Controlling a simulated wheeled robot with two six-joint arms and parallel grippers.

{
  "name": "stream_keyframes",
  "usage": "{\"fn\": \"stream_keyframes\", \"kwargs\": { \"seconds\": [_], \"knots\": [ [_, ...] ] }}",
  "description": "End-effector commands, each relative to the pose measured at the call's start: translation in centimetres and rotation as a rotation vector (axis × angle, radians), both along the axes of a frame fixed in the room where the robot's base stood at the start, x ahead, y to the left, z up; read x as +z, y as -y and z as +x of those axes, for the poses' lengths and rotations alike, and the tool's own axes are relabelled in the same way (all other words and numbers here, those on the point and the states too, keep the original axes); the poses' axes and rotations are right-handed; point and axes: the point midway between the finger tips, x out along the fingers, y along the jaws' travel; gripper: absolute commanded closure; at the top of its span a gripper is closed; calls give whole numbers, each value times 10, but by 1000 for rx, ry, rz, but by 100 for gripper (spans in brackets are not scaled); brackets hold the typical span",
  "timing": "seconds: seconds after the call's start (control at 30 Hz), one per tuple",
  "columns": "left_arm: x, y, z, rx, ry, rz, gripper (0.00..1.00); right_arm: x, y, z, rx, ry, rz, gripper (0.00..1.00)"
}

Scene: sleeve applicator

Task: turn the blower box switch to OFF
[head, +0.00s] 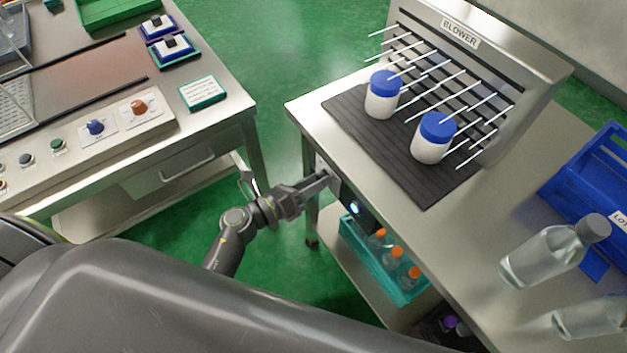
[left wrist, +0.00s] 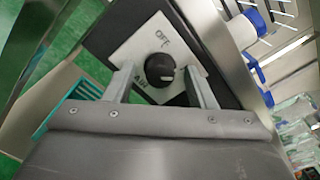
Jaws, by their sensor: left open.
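The blower switch is a round black knob (left wrist: 159,68) on a pale plate (left wrist: 142,50) marked OFF and AIR in the left wrist view. A small white mark shows on the knob's lower right side, and the OFF lettering lies above the knob. The dark blower box (head: 358,212) hangs at the bench's front edge in the head view, with a lit bluish-white lamp on it. My left gripper (head: 328,178) is at the box. In the left wrist view its open fingers (left wrist: 158,85) stand on either side of the knob; contact cannot be told. My right gripper is not in view.
On the steel bench, two blue-capped white bottles (head: 433,138) stand on a dark mat (head: 345,108) before the blower (head: 500,55). Clear bottles (head: 545,258) and a blue crate (head: 575,175) are at right. A teal crate (head: 352,240) of orange-capped bottles is below the box.

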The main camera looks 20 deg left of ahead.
Motion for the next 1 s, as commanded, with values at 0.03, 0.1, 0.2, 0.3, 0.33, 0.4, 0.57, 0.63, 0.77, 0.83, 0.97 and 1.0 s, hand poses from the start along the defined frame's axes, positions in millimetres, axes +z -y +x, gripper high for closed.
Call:
{"fn": "stream_keyframes", "kwargs": {
  "seconds": [0.03, 0.1, 0.2, 0.3, 0.33, 0.4, 0.57, 0.63, 0.77, 0.83, 0.97, 1.0],
  "knots": [
    [0, 0, 0, 0, 0, 0, 50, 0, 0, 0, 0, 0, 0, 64],
    [0, 0, 0, 0, 0, 0, 50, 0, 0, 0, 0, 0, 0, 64],
    [0, 0, 0, 0, 0, 0, 63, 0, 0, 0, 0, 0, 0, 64],
    [0, 0, 0, 0, 0, 0, 76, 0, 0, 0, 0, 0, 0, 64],
    [0, 0, 0, 0, 0, 0, 80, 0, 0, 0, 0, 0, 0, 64],
    [0, 0, 0, 0, 0, 0, 89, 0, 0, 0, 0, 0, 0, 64],
    [0, -1, 0, 1, -2, -2, 94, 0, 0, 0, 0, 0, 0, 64],
    [0, -1, 0, 1, -7, -7, 94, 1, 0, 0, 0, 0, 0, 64],
    [1, -1, 0, 1, -26, -33, 94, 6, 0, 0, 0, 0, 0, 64],
    [2, -1, 0, 1, -45, -57, 94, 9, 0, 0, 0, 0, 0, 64],
    [3, -1, 0, 1, -97, -121, 94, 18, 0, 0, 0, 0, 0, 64],
    [3, -1, 0, 1, -116, -145, 94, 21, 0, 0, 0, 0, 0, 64]
  ]
}}
